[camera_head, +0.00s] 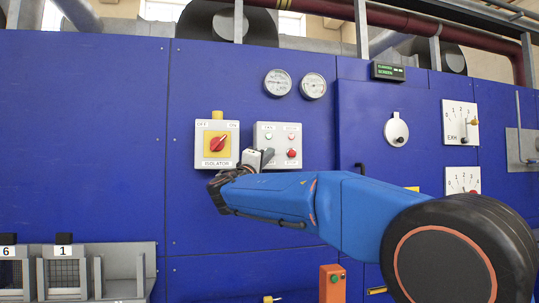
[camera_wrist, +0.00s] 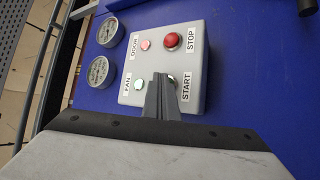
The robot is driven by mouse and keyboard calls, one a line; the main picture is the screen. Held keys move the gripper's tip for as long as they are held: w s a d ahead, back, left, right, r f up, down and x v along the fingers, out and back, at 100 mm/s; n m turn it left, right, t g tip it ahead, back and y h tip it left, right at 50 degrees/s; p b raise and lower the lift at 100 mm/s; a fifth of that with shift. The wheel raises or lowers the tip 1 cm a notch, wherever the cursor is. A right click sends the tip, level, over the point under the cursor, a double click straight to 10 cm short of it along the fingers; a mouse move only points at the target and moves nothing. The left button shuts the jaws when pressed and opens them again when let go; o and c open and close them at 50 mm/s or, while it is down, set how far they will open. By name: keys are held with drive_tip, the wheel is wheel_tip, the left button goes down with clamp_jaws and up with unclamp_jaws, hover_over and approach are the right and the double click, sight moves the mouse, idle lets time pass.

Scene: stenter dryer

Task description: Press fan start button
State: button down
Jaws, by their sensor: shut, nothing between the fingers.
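The grey control box (camera_head: 278,128) is on the blue panel, with lamps and buttons labelled FAN, DOOR, START and STOP in the wrist view (camera_wrist: 192,62). My gripper (camera_head: 267,153) is shut and empty, its tips over the lower left of the box. The red stop button (camera_head: 291,153) is clear of the fingers. The green fan lamp (camera_wrist: 138,84) is beside the fingertips.
The isolator box with a red rotary switch (camera_head: 217,144) is just left of the control box. Two round gauges (camera_head: 278,83) are above it. Knobs and dials (camera_head: 460,122) are on the panel to the right. A small orange box (camera_head: 333,283) is below my arm.

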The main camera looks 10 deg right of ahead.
drive_tip(key=shift+s, duration=0.9)
drive_tip(key=s, duration=0.5)
idle(0.4)
drive_tip(key=shift+d+f, duration=0.1)
idle(0.5)
